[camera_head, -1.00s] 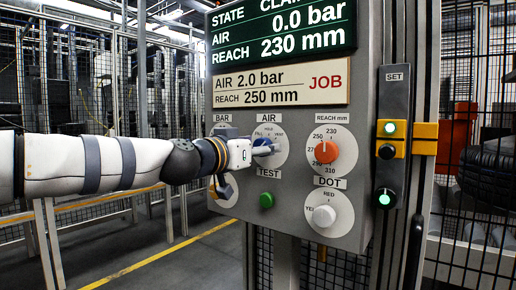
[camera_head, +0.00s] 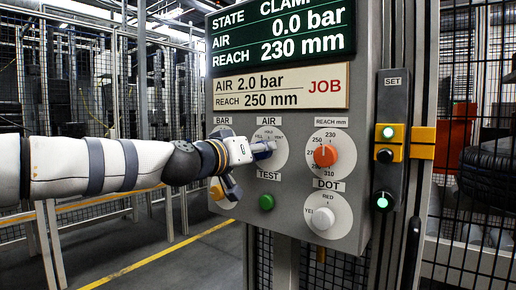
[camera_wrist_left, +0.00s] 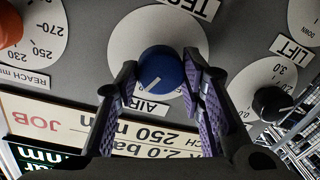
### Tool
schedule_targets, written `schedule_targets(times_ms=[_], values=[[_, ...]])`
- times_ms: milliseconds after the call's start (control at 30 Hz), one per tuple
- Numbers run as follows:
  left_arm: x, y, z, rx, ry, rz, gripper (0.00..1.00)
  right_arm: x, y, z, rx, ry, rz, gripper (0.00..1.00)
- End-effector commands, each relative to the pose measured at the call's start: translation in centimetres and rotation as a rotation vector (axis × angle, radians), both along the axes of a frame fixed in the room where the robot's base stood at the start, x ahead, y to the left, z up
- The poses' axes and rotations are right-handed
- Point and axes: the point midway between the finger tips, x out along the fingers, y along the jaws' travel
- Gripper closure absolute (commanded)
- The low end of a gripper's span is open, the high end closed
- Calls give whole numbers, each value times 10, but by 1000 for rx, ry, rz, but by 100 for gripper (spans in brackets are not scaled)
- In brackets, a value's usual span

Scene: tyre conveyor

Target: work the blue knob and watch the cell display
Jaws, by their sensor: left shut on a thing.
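The blue knob (camera_wrist_left: 161,72) sits on the round white AIR dial (camera_head: 280,137) of a grey panel. My left gripper (camera_head: 262,150) is shut on it, with one finger on each side in the left wrist view (camera_wrist_left: 160,88). The knob's white line points down-left in that upside-down view; I cannot tell which mark it meets. In the head view the gripper largely hides the knob. The green cell display (camera_head: 280,33) reads AIR 0.0 bar and REACH 230 mm; its STATE word starts with CLAM and is cut off. My right gripper is not in view.
The job plate (camera_head: 281,87) reads AIR 2.0 bar, REACH 250 mm. A SET box (camera_head: 392,140) stands right.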

Motion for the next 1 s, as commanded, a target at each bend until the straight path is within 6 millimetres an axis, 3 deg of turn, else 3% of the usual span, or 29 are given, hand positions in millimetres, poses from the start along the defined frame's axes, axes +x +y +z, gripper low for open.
schedule_targets(times_ms=[1000], values=[[1, 2, 2, -767, 556, -1, 92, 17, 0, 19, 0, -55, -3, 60]])
